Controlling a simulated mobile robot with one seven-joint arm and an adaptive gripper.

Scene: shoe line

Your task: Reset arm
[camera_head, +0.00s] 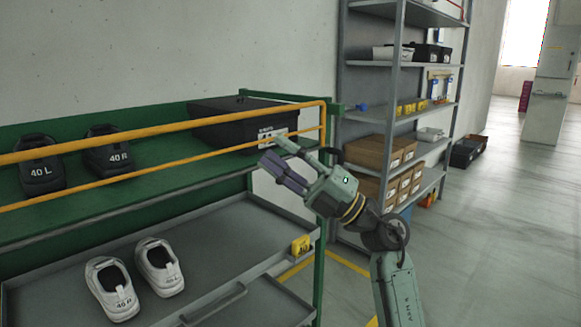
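My arm rises from the lower right, and my gripper (275,158) is raised in front of the right end of the green rack (320,215). The gripper points up and to the left, close to the yellow rails in the picture. I see no object held in it.
Black shoes (40,175) and a black box (222,122) sit on the rack's upper shelf behind yellow rails (160,140). White shoes (112,288) lie on the grey lower tray (215,245). A grey shelving unit (398,90) holds boxes behind my arm.

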